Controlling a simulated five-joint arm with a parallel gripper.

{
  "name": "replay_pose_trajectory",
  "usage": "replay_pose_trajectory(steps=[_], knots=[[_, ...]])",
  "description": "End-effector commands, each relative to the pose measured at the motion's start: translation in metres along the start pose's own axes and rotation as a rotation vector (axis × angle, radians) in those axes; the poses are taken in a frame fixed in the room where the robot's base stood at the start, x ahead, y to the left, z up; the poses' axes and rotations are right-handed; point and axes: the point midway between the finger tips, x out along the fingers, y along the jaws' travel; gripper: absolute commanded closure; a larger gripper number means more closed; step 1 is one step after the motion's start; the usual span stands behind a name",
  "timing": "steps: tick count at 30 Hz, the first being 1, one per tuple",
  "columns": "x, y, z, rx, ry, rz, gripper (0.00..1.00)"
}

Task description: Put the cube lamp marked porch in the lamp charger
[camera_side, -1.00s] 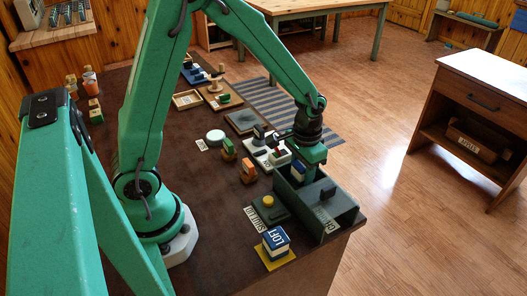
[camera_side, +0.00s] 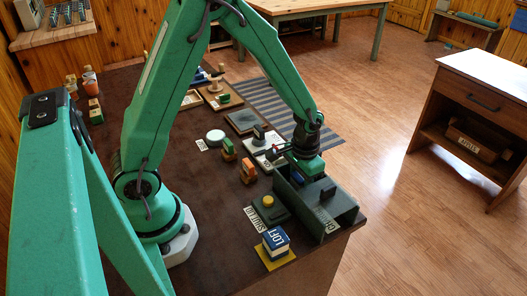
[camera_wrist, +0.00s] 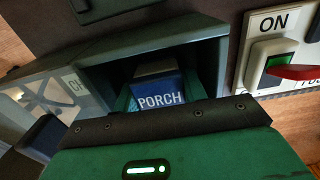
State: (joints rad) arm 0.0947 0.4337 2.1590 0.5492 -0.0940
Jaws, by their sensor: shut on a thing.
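The porch cube lamp (camera_wrist: 160,98), blue with white PORCH lettering, sits between the fingers of my gripper (camera_wrist: 158,90) in the wrist view. My gripper is shut on it. The lamp is down within the dark walls of the lamp charger (camera_wrist: 210,50). I cannot tell if it touches the charger's floor. In the side view the charger (camera_side: 338,216) is a long dark green box at the table's near right corner. My gripper (camera_side: 298,179) reaches into its far end, and the lamp is mostly hidden there.
A blue-and-white LOFT cube lamp (camera_side: 275,240) stands on a yellow pad. A block with a yellow button (camera_side: 268,201) is left of the charger. A white panel with an ON switch (camera_wrist: 274,66) and red lever is close beside the charger. Orange and green pieces (camera_side: 248,172) stand farther left.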

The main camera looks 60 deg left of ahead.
Motion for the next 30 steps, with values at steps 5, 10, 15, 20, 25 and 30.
replay_pose_trajectory(steps=[5, 10, 15, 20, 25, 30], knots=[[0.003, 0.0, 0.0, 0.0, 0.0, 0.0, 0.51], [0.003, 0.0, 0.0, 0.0, 0.0, 0.0, 0.49], [0.002, 0.0, 0.0, 0.0, 0.0, 0.0, 0.49], [-0.003, 0.0, -0.001, 0.0, 0.002, 0.0, 0.49], [-0.015, 0.0, -0.001, 0.0, 0.003, 0.0, 0.49], [-0.035, 0.0, -0.001, 0.0, 0.005, 0.0, 0.49]])
